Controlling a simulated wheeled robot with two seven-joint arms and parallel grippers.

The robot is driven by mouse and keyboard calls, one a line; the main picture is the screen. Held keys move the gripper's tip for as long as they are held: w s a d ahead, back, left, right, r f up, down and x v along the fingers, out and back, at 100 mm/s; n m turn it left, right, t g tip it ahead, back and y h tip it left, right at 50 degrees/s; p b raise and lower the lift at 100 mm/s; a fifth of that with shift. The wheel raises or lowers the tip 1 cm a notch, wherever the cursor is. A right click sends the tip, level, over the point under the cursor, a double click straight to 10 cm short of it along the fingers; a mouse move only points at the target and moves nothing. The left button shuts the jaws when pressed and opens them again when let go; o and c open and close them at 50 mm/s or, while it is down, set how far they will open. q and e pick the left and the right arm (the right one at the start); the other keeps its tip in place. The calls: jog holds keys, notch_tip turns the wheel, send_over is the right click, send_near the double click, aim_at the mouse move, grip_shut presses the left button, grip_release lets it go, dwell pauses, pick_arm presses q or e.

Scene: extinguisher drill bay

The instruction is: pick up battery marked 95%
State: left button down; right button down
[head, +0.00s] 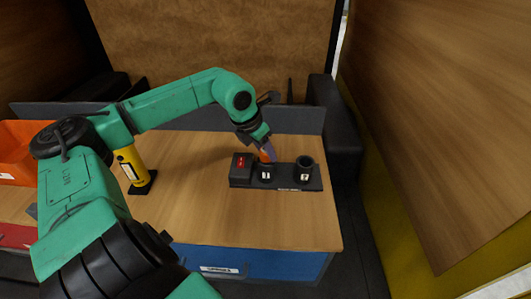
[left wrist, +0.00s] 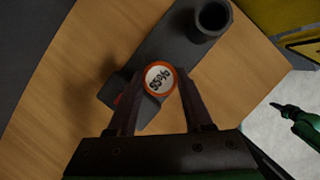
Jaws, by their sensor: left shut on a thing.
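The battery (head: 266,156) is orange and stands in the middle socket of a dark holder (head: 240,183) on the wooden table. In the left wrist view its round white top (left wrist: 159,78) with an orange rim carries a mark that appears to read 95%. My left gripper (head: 264,147) is shut on the battery from above, with one finger on each side of its top. The battery's lower part is hidden in the socket. My right gripper (left wrist: 284,108) seems to show small at the right edge of the left wrist view, away from the holder; its jaws are unclear.
An empty-looking round socket (head: 305,164) stands at the holder's right, and a red part (head: 241,160) at its left. A yellow cylinder (head: 131,166) on a dark base and an orange bin (head: 14,150) are farther left. The table's front is clear.

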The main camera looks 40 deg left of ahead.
pick_arm(q)
notch_tip(320, 180, up, 19)
jog(key=p, duration=0.5)
jog(key=shift+r+p, duration=0.2)
jog(key=shift+p, duration=0.2)
